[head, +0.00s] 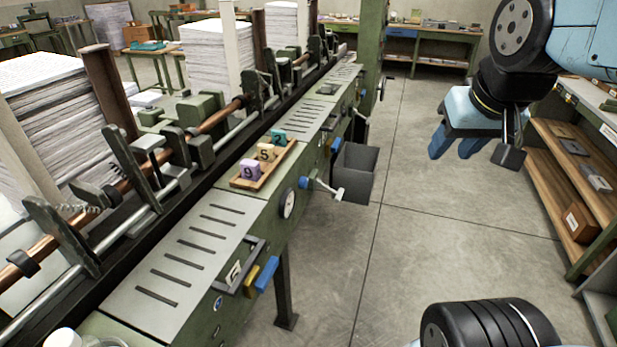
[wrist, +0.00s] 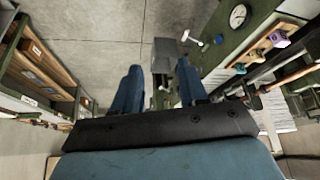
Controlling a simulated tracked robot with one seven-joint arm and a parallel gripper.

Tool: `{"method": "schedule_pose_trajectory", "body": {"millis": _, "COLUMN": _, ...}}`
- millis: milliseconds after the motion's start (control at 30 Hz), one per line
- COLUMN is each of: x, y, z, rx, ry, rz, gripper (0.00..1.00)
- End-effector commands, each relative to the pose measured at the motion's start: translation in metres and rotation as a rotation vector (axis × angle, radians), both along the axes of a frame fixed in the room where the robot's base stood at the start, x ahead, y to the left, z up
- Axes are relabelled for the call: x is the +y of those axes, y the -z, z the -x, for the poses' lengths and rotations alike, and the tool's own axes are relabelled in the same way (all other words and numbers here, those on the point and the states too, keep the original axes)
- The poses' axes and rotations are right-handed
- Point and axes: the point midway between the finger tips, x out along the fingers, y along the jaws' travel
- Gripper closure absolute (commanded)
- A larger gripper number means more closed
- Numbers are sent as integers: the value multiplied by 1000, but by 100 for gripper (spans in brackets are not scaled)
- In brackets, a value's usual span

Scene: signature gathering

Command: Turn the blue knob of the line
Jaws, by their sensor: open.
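A long green machine line (head: 190,235) runs along the left of the head view. A round blue knob (head: 303,183) sticks out of its side, beside a white T-shaped handle (head: 335,191) and a round dial (head: 287,204). A smaller blue part (head: 335,145) shows farther along, and a blue handle (head: 266,274) sits nearer. The knob also shows small in the wrist view (wrist: 218,38). My gripper (head: 454,148) is open and empty, over the aisle, well right of the line. Its blue fingers also show apart in the wrist view (wrist: 160,68).
A grey open bin (head: 355,172) stands beside the line, just beyond the T-handle. A wooden tray (head: 262,180) with numbered blocks lies on top of the line. Shelving (head: 560,165) with boxes stands at the right. The aisle floor (head: 430,235) between is clear.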

Motion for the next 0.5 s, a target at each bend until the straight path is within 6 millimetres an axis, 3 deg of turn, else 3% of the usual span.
{"method": "schedule_pose_trajectory", "body": {"millis": 100, "x": 0, "y": 0, "z": 0, "rx": 0, "ry": 0, "rz": 0, "gripper": 57}}
{"method": "schedule_pose_trajectory", "body": {"millis": 267, "x": 2, "y": 2, "z": -2, "rx": 15, "ry": 4, "rz": -11, "gripper": 43}}
{"method": "schedule_pose_trajectory", "body": {"millis": 400, "x": 10, "y": 12, "z": -10, "rx": 86, "ry": 25, "rz": -66, "gripper": 32}}
{"method": "schedule_pose_trajectory", "body": {"millis": 500, "x": 21, "y": 24, "z": -20, "rx": 170, "ry": 50, "rz": -132, "gripper": 32}}
